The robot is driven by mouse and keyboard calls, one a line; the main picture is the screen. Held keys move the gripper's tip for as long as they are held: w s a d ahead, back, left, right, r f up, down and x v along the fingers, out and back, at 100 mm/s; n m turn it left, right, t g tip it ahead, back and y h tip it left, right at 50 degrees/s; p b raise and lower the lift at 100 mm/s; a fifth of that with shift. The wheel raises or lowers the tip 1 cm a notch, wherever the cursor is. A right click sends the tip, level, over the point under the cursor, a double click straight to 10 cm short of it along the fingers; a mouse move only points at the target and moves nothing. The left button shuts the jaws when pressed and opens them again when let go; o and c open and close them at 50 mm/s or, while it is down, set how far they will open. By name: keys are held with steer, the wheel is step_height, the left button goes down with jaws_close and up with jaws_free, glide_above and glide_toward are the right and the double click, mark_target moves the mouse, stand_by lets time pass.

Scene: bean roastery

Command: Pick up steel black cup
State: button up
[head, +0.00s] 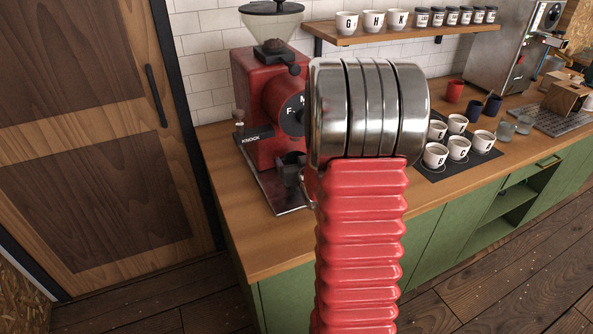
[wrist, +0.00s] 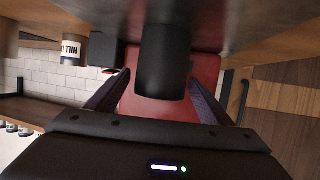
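The black cup (wrist: 163,65) is a dark cylinder in the middle of the wrist view, which looks upside down. It stands against a grey surface along the top edge. My gripper (wrist: 160,78) is open, with one dark finger on each side of the cup. The left finger shows a narrow gap to the cup; at the right finger I cannot tell if it touches. In the head view my arm hides the gripper. A dark cup-like shape (head: 292,168) shows there by the grinder, but I cannot tell if it is the same cup.
The red grinder (head: 262,100) stands on the wooden counter (head: 240,235), behind the cup in the wrist view. A labelled can (wrist: 74,50) is at left there. Lettered white cups on a black mat (head: 432,172) stand to the right. A shelf (head: 400,30) hangs above.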

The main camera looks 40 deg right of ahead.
steer(key=c, duration=1.2)
